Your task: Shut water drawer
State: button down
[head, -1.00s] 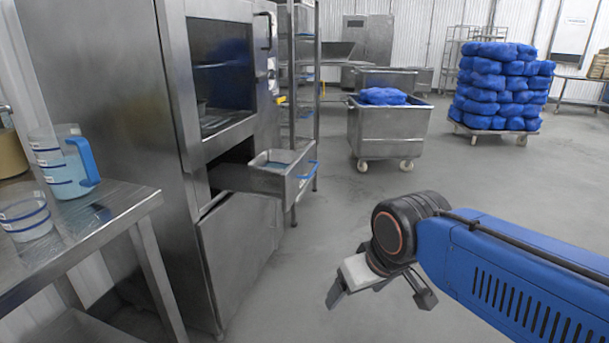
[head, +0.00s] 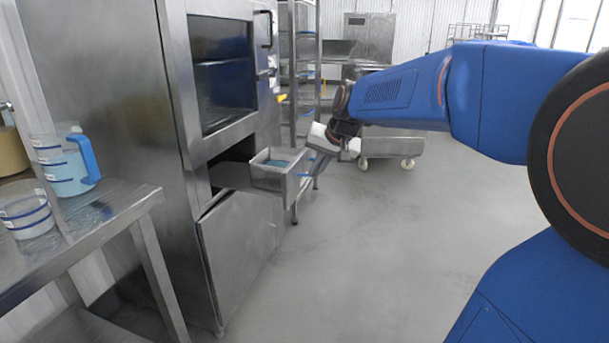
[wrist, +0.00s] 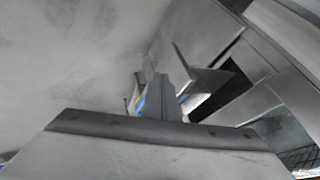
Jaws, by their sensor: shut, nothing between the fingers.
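The water drawer (head: 268,182) is a metal box pulled out of the steel cabinet (head: 185,160). Blue water shows inside it, and a blue handle (head: 304,175) is on its front. My gripper (head: 317,168) is at the drawer's front right, by the handle, with its fingers pointing down. It is shut and empty. Whether it touches the drawer front is unclear. In the wrist view the closed fingers (wrist: 165,95) show in front of a bit of blue and the cabinet side. They hide part of the drawer front.
A steel table (head: 105,215) at left holds a blue-handled jug (head: 72,175) and a measuring cup (head: 26,215). A wire rack (head: 303,60) stands behind the drawer. A wheeled metal cart (head: 390,143) is partly hidden by my arm. The floor in front is clear.

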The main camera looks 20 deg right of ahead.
jog(key=m, duration=0.1)
send_near(299, 181)
jog(key=shift+t, duration=0.3)
jog(key=x, duration=0.4)
jog(key=shift+s+f, duration=0.25)
jog(key=shift+f, duration=0.1)
jog(key=shift+a, duration=0.1)
jog(key=w+a, duration=1.4)
jog(key=a, duration=0.3)
jog(key=shift+w, duration=0.3)
